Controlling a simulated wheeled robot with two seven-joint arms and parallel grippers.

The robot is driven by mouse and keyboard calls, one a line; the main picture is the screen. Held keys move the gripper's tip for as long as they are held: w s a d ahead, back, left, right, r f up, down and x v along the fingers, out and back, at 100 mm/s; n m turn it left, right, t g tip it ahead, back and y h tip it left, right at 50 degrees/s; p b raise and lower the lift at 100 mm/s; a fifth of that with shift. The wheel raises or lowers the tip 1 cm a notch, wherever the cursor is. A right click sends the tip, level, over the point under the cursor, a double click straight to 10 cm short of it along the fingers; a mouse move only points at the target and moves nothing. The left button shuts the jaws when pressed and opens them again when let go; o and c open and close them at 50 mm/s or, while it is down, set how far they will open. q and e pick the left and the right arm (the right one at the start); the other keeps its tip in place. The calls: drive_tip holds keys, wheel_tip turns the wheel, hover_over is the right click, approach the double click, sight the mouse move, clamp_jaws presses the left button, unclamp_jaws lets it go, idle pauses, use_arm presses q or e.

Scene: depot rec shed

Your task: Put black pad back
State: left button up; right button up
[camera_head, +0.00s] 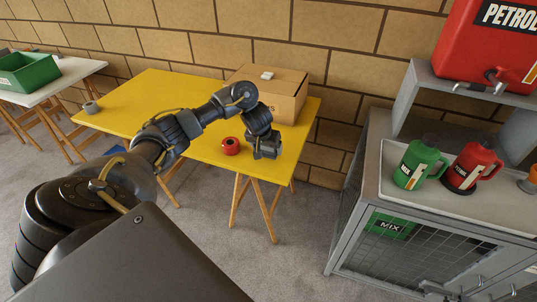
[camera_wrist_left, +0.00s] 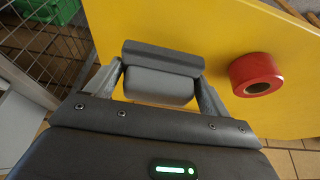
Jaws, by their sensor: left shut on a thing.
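My left gripper (camera_head: 265,152) is at the front right edge of the yellow table. In the left wrist view, its two fingers (camera_wrist_left: 160,84) are shut on the black pad (camera_wrist_left: 163,56), a block with a dark slab and a paler grey part. My right gripper is not in view.
The yellow table (camera_head: 138,97) holds a red tape roll (camera_head: 230,146) beside my gripper, a grey roll (camera_head: 91,107) and a cardboard box (camera_head: 283,94). On the right, a grey cabinet (camera_head: 372,152) bears a tray with a green jug (camera_head: 410,169) and red jug (camera_head: 463,172).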

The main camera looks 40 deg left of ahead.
sight(268, 151)
use_arm(q)
drive_tip(key=shift+w+d+f+b, duration=0.1)
drive_tip(key=shift+f+b, duration=0.25)
drive_tip(key=shift+f, duration=0.35)
drive_tip(key=shift+w+d+f+b, duration=0.15)
drive_tip(key=shift+f+b, duration=0.15)
drive_tip(key=shift+f, duration=0.4)
drive_tip(key=shift+w+d+f+b, duration=0.1)
drive_tip(key=shift+f+b, duration=0.25)
drive_tip(key=shift+f, duration=0.35)
drive_tip(key=shift+r, duration=0.1)
drive_tip(key=o, duration=0.9)
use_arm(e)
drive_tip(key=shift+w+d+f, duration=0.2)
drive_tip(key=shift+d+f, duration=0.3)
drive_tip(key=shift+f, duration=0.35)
use_arm(q)
drive_tip(key=shift+r, duration=0.1)
drive_tip(key=p+v, duration=0.8)
drive_tip(key=v, duration=0.3)
drive_tip(key=shift+s+d+r, duration=0.1)
drive_tip(key=shift+s+r, duration=0.05)
drive_tip(key=shift+r, duration=0.25)
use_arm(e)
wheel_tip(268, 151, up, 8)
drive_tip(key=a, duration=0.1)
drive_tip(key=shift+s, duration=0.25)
